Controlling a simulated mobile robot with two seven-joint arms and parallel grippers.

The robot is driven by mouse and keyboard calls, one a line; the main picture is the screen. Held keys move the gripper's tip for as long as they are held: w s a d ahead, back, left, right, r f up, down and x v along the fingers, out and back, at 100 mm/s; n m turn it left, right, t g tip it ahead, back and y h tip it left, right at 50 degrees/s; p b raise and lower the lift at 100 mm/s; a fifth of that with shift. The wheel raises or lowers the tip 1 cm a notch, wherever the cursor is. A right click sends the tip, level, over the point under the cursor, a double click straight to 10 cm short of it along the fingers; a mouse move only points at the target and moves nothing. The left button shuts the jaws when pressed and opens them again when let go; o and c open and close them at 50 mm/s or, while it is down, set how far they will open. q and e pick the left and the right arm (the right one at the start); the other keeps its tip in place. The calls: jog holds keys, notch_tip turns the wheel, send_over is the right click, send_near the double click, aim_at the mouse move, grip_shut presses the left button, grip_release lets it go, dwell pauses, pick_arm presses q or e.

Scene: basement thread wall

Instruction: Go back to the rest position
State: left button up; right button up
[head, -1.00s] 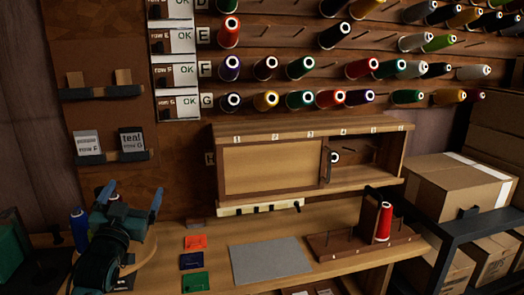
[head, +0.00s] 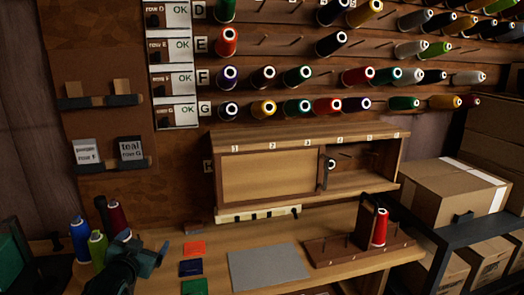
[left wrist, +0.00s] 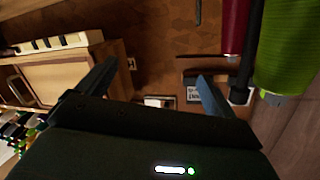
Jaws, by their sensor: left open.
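My left gripper (head: 150,258) is low at the left of the head view, over the left end of the workbench (head: 212,235). Its two fingers are apart with nothing between them, as the left wrist view (left wrist: 155,80) also shows. A blue spool (head: 80,238), a green spool (head: 98,248) and a dark red spool (head: 117,216) stand just left of and behind it. The dark red (left wrist: 233,25) and green (left wrist: 285,55) spools show beside the fingers in the wrist view. My right gripper is not in view.
A wooden cabinet (head: 265,146) with a sliding door stands behind the bench. A grey mat (head: 268,268), coloured cards (head: 191,267) and a peg stand with a red spool (head: 380,227) lie on the bench. Thread rows fill the wall. Cartons (head: 445,190) are at right.

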pick_arm(q)
jog(key=s+d+f+g+h, duration=0.1)
jog(key=s+d+f, duration=0.4)
jog(key=s+f, duration=0.25)
jog(key=s+d+f+g+h, duration=0.1)
jog(key=s+d+f+g, duration=0.1)
jog(key=s+d+f, duration=0.35)
jog(key=s+d+f+g+h, duration=0.1)
jog(key=s+d+f, duration=0.1)
jog(key=s, duration=0.9)
jog(key=s+d+f+g+h, duration=0.1)
jog(key=s+d, duration=0.3)
jog(key=s, duration=0.6)
jog(key=shift+s+d+f, duration=0.15)
jog(key=shift+s+f, duration=0.2)
jog(key=shift+f, duration=0.5)
